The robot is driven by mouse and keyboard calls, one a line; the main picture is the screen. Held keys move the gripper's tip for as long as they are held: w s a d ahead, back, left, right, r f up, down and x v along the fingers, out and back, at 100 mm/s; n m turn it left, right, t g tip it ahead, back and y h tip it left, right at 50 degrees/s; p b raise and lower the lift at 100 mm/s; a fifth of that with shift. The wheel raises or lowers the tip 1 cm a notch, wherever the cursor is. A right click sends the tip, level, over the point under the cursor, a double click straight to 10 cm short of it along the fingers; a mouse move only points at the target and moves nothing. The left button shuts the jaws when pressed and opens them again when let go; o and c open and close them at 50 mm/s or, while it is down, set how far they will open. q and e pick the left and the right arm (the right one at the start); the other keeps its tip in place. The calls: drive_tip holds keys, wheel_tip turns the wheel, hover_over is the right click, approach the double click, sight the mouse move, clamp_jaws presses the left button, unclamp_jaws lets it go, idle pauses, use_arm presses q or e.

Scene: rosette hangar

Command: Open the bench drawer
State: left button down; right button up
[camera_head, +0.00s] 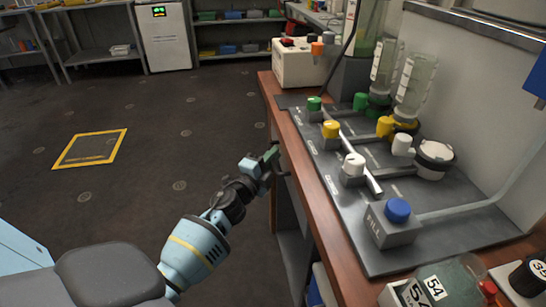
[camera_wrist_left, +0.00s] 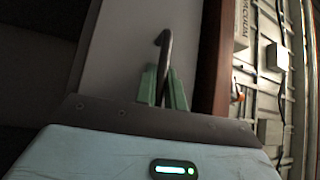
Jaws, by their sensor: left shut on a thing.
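The bench (camera_head: 297,165) has a brown wooden edge and runs along the right of the head view. My left gripper (camera_head: 272,155) is at the bench's left side, just below the top edge. In the left wrist view its green fingertips (camera_wrist_left: 163,90) are shut on a dark bar handle (camera_wrist_left: 165,50). The handle stands out from a pale grey drawer front (camera_wrist_left: 122,40). The drawer front is hardly visible in the head view, and I cannot tell whether it stands out from the bench. My right gripper is out of view.
On the bench top, a grey panel (camera_head: 375,245) carries coloured knobs, bottles and a blue-capped FILL block (camera_head: 395,222). A beige box (camera_head: 298,63) stands at its far end. The dark floor left of the bench is clear, with a yellow-framed square (camera_head: 90,148). Shelves line the back.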

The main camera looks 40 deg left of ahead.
use_arm(q)
drive_tip(key=s+a, duration=1.8)
drive_tip(key=s, duration=0.4)
drive_tip(key=shift+a+p, duration=0.4)
drive_tip(key=c, duration=1.5)
unclamp_jaws()
drive_tip(key=s+f, duration=0.1)
drive_tip(key=s, duration=0.6)
drive_tip(key=shift+s+d, duration=0.35)
drive_tip(key=shift+s, duration=0.05)
